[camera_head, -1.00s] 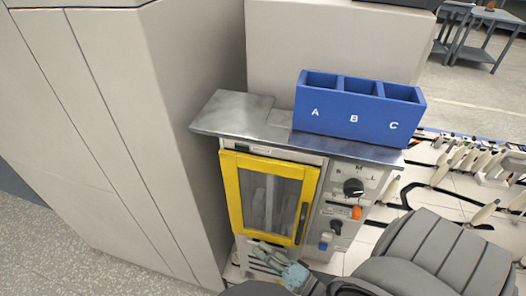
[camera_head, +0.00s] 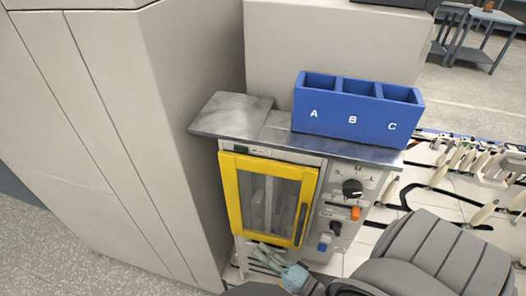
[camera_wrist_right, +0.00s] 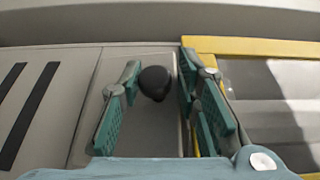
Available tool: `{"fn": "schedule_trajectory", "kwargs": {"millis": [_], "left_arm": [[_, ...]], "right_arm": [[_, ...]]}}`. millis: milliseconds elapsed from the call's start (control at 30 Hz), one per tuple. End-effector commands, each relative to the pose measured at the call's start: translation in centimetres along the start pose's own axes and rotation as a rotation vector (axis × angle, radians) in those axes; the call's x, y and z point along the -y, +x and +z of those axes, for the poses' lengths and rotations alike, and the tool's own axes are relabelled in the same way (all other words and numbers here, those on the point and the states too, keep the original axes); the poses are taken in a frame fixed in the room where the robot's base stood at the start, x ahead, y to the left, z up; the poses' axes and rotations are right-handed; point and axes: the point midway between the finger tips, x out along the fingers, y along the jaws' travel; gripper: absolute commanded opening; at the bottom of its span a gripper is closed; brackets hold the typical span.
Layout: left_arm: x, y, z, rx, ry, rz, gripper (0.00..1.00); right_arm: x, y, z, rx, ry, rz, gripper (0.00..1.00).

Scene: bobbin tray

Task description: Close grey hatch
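The grey hatch (camera_wrist_right: 150,130) shows in the right wrist view as a pale grey panel with a dark round knob (camera_wrist_right: 155,83), beside the yellow door frame. How far it stands open cannot be told from this angle. My right gripper (camera_wrist_right: 160,85) is open, its teal fingers on either side of the knob, with visible gaps. In the head view the right gripper (camera_head: 265,258) is low at the front of the machine, below the yellow-framed glass door (camera_head: 270,200), and hides much of the hatch area. My left gripper is not in view.
A blue bin (camera_head: 345,112) marked A, B, C stands on the metal top (camera_head: 225,118). A knob panel (camera_head: 345,205) is right of the door. A tall grey cabinet (camera_head: 170,130) stands close at left. Dark slots (camera_wrist_right: 35,105) lie left of the hatch in the wrist view.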

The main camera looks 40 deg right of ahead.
Motion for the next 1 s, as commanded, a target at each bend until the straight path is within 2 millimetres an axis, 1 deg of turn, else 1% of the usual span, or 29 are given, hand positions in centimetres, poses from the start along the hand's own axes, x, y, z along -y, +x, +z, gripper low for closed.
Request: {"fn": "schedule_trajectory", "kwargs": {"millis": [33,67,767,867,1000], "left_arm": [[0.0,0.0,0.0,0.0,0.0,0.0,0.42],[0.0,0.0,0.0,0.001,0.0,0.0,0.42],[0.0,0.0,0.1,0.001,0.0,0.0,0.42],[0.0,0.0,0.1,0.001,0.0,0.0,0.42],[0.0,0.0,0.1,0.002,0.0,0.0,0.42]], "right_arm": [[-0.1,-0.1,-0.3,-0.007,-0.001,0.004,0.4],[-0.1,-0.1,-0.3,-0.007,-0.001,0.003,0.42],[0.1,-0.1,-0.3,-0.005,-0.003,-0.003,0.42],[0.1,-0.7,-0.3,-0.005,-0.003,-0.001,0.42],[-0.2,-2.5,-0.4,-0.007,-0.003,0.004,0.42]]}}
